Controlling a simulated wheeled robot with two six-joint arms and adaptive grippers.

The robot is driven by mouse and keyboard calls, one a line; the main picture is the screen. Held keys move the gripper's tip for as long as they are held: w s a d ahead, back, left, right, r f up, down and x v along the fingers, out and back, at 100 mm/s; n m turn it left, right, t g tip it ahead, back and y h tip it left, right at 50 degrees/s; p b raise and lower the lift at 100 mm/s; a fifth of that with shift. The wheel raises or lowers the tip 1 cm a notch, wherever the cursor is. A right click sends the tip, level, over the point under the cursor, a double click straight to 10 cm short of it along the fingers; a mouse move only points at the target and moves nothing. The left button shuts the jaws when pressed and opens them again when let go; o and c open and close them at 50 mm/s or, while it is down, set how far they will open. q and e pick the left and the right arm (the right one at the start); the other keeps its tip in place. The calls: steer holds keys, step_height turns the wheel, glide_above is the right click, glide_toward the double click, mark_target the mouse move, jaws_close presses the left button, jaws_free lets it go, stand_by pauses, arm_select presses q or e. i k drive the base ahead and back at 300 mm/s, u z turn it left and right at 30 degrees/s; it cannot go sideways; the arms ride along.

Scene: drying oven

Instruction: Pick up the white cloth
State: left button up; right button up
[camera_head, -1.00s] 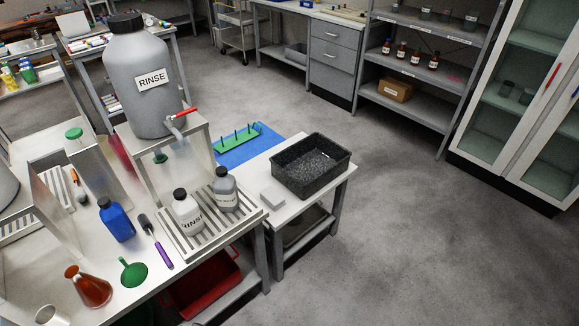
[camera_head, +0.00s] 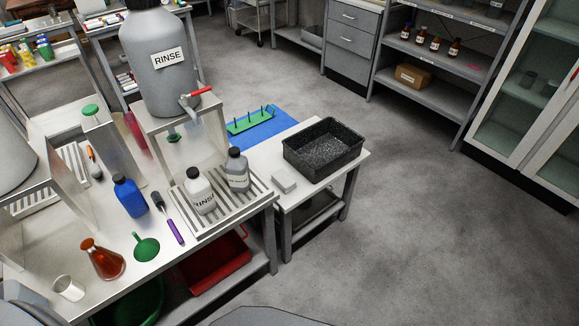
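A small pale grey-white flat block (camera_head: 284,181), which looks like a folded cloth, lies on the low white side table (camera_head: 327,178). It is just left of the black speckled tray and right of the slatted drain rack. I see no other white cloth. Neither of my grippers is in view. Grey rounded shapes at the bottom edge and lower left corner look like parts of my own body.
The black tray (camera_head: 324,148) stands beside the block. Two rinse bottles (camera_head: 200,190) stand on the drain rack (camera_head: 222,208), below a large grey carboy (camera_head: 157,60). A blue mat (camera_head: 262,138) lies behind. The floor (camera_head: 420,220) at right is clear.

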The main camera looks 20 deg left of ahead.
mark_target(280, 179)
steer(key=z, duration=0.05)
steer(key=i, duration=1.5)
steer(key=u, duration=0.05)
